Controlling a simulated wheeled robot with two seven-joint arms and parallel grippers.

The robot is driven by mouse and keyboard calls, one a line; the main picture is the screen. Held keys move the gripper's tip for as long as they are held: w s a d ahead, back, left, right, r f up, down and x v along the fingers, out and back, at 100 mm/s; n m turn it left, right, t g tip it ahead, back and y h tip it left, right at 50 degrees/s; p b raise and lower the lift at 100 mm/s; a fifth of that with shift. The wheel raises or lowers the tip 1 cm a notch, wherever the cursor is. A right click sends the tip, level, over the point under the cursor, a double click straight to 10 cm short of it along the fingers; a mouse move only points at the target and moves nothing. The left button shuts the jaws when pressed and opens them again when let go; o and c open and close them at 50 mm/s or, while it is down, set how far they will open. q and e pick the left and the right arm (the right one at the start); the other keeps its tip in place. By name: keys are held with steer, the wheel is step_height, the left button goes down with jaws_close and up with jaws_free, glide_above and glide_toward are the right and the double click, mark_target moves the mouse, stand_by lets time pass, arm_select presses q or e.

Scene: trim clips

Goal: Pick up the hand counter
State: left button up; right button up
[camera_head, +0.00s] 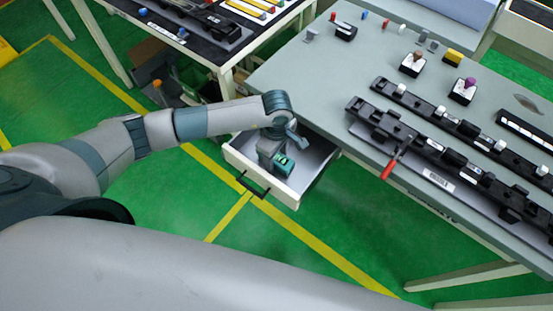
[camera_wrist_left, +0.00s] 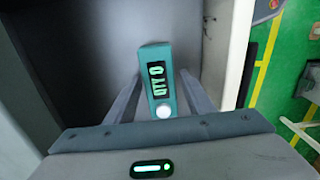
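The hand counter (camera_head: 284,165) is a small teal device in the open white drawer under the right table. My left gripper (camera_head: 273,155) reaches down into the drawer at the counter. In the left wrist view its two grey fingers stand on either side of the counter, very close to its sides. I cannot tell whether they press on it. My right gripper is not in view.
The drawer (camera_head: 297,198) has low walls and a black front handle (camera_head: 252,187). The grey tabletop (camera_head: 300,75) overhangs behind it, with black rails (camera_head: 410,135), a red-handled tool (camera_head: 390,167) and small parts. Green floor (camera_head: 265,240) lies clear in front.

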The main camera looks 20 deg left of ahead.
mark_target(279, 159)
arm_select(q)
steer(key=c, duration=0.8)
steer(key=shift+c, duration=0.2)
steer(key=shift+r, duration=0.1)
steer(key=shift+r+b, duration=0.4)
steer(key=shift+r, duration=0.1)
steer(key=r+b, duration=0.1)
steer(key=d+r+b, duration=0.1)
steer(key=r, duration=0.1)
steer(key=shift+s+r, duration=0.1)
steer(key=shift+s, duration=0.1)
steer(key=s+d+r+b, duration=0.3)
steer(key=s+d+r, duration=0.2)
steer(key=d, duration=0.4)
steer(key=shift+s+r, duration=0.25)
steer(key=shift+r, duration=0.6)
